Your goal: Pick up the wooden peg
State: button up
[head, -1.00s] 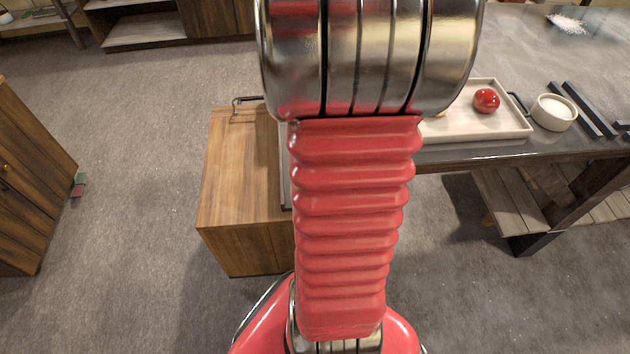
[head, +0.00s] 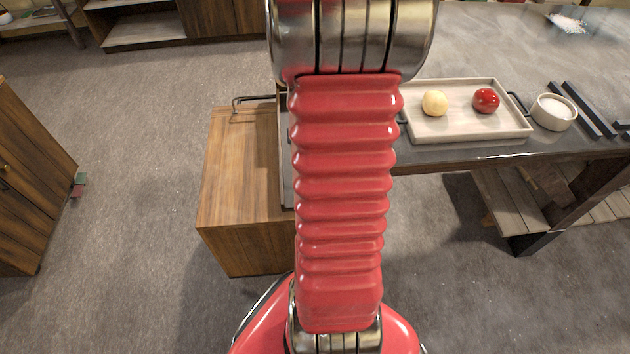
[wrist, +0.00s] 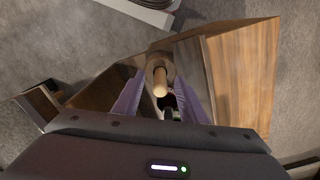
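A wooden peg (wrist: 160,83), light at its near end with a wider brown round part behind it, shows in the wrist view. My gripper (wrist: 160,78) has its two purple fingers on either side of the peg, their tips close to the brown round part. I cannot tell whether the fingers touch or press on it. A small dark and pale thing lies below the peg between the fingers, too small to name. In the head view my red arm hides the gripper and the peg.
A wooden cabinet (head: 238,180) stands beside the grey table (head: 470,40). Open floor (head: 130,230) lies left.

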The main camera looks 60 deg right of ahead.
jog(key=shift+f, duration=0.75)
jog(key=shift+c, duration=0.4)
grip_shut()
